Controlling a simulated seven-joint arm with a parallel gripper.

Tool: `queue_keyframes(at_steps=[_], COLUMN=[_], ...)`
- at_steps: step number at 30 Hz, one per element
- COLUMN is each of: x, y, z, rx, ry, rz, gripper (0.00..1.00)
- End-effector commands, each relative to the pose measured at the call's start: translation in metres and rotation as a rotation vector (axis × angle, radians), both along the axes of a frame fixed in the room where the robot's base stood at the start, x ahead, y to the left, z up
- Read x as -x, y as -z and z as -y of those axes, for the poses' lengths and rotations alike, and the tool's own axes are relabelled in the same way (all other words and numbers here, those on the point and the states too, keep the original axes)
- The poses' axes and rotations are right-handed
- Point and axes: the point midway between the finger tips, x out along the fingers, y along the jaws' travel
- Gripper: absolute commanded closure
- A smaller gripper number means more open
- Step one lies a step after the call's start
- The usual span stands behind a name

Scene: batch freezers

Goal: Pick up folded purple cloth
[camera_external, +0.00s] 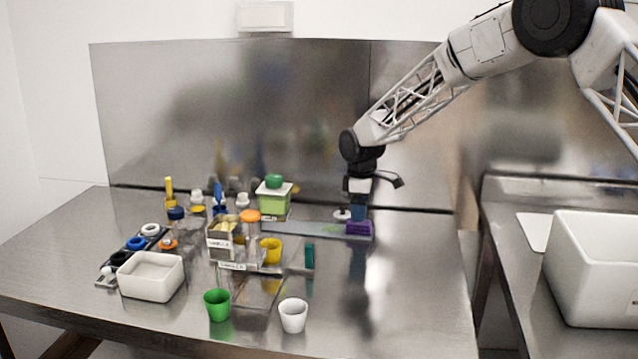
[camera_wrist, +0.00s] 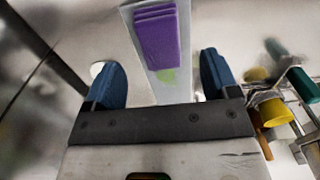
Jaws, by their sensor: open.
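The folded purple cloth (camera_external: 359,228) lies on the right end of a long grey strip (camera_external: 300,229) near the back of the steel table. In the wrist view the purple cloth (camera_wrist: 161,38) shows stacked folds at the top middle, ahead of the space between the fingers. My gripper (camera_external: 357,213) points down just above and beside the cloth in the external view. In the wrist view my gripper (camera_wrist: 165,82) has its blue fingers wide apart with nothing between them touching. Whether a finger touches the cloth is unclear in the external view.
In front are a white tray (camera_external: 151,277), a green cup (camera_external: 218,304) and a white cup (camera_external: 293,315). The table's right front is clear.

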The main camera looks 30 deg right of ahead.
Motion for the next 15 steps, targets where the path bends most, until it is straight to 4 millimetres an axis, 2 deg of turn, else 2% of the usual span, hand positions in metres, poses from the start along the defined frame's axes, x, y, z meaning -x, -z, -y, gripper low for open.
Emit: queue_keyframes(at_steps=[8, 15], x=[0.0, 0.0], y=[0.008, 0.035], z=[0.0, 0.0], rx=[0.0, 0.0], ry=[0.0, 0.0], rz=[-0.001, -0.001], gripper=[0.19, 0.19])
